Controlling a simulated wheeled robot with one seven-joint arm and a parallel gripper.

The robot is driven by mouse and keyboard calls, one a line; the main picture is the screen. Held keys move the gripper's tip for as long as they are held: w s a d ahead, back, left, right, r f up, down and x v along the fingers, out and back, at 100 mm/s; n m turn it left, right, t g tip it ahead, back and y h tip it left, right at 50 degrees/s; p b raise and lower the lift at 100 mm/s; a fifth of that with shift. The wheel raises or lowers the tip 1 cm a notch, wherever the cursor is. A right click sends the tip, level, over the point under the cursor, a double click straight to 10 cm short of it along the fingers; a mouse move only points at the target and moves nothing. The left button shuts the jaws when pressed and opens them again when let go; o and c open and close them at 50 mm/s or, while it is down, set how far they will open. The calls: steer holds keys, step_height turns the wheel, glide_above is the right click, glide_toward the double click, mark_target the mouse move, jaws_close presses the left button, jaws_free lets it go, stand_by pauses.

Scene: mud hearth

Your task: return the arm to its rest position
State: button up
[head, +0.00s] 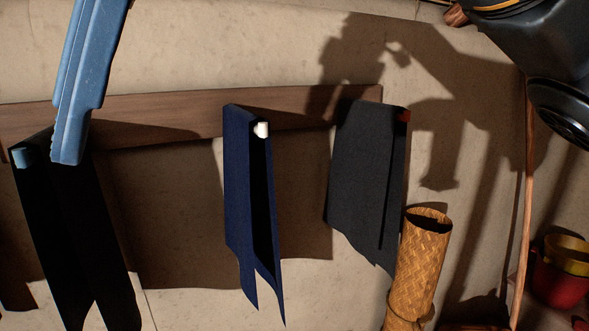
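Dark links of my own arm (545,45) fill the upper right corner, in front of the wall. My gripper does not show in the head view, so whether it is open or shut and whether it holds anything is hidden. A shadow shaped like a jointed arm falls on the wall left of the links.
A wooden rail (170,125) on the pale wall has pegs with a black cloth (65,220), a blue cloth (240,185) and a dark grey cloth (362,165). A light blue piece (85,75) is upper left. A woven tube (422,265) and red pot (555,285) are lower right.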

steer(key=w+a+f+m+t+y, duration=0.2)
steer(key=w+a+f+m+y, duration=0.15)
steer(key=w+f+y, duration=0.8)
steer(key=d+f+m+t+h, duration=0.4)
steer(key=d+f+m+t, duration=0.6)
steer(key=d+f+t, duration=0.45)
steer(key=s+d+f+t+h, duration=0.2)
steer(key=s+d+f+h, duration=0.6)
steer(key=s+d+f, duration=0.45)
steer(key=s+d+n+g+h, duration=0.1)
steer(key=s+d+n+h, duration=0.1)
steer(key=s+d, duration=0.3)
steer(key=s+d+n+g+h, duration=0.1)
steer(key=s+d+n, duration=0.3)
steer(key=s, duration=0.8)
steer(key=shift+s+d+f+n+h, duration=0.2)
steer(key=shift+s+d+n+h, duration=0.15)
stand_by(2.1)
